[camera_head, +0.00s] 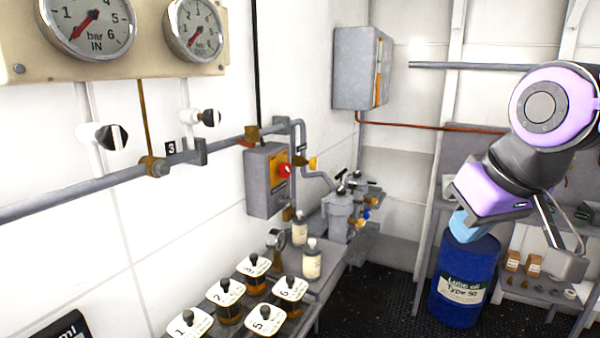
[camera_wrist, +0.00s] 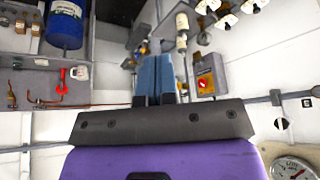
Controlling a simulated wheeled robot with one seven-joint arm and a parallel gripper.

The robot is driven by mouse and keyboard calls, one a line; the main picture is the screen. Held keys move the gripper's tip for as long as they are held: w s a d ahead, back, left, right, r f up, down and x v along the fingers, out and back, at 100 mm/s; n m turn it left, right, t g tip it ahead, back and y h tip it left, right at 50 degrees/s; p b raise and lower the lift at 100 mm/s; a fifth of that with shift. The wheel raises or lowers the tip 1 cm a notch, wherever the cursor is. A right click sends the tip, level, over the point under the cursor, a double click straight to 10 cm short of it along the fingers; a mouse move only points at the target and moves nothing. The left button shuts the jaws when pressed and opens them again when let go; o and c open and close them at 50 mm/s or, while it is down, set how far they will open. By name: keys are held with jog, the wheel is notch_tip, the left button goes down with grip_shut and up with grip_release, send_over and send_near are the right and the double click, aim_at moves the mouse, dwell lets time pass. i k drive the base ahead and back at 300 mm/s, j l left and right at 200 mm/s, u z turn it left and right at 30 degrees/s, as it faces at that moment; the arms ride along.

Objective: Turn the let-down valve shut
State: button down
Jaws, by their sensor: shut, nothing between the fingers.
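No label that I can read names the let-down valve, so I cannot tell which fitting it is. Two black-and-white knobs, the left one (camera_head: 112,136) and the right one (camera_head: 209,118), sit below the gauges. A yellow-handled fitting (camera_head: 312,163) is by the pipe bend. A grey filter unit (camera_head: 340,215) carries dark handles and yellow and blue fittings. My gripper (camera_head: 461,224) is at the right in the head view, in front of the blue drum and well apart from these fittings. The wrist view shows its blue fingers (camera_wrist: 156,76) shut together and empty.
Two gauges (camera_head: 88,25) hang on the left wall. A grey box with a red button (camera_head: 285,170) is on the wall. Several numbered sample jars (camera_head: 228,292) stand on the bench. The blue drum (camera_head: 464,282) stands on the dark floor. A shelf unit (camera_head: 540,290) is at the right.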

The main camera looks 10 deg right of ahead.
aim_at(313, 163)
jog(key=i+l, duration=0.2)
jog(key=l, duration=0.15)
jog(key=i+l+u, duration=0.1)
jog(key=i+l, duration=0.15)
jog(key=l, duration=0.15)
jog(key=i+l+u, duration=0.1)
jog(key=l, duration=0.25)
jog(key=i+l, duration=0.3)
jog(key=i+l+u, duration=0.3)
jog(key=i+l, duration=0.5)
jog(key=l, duration=0.1)
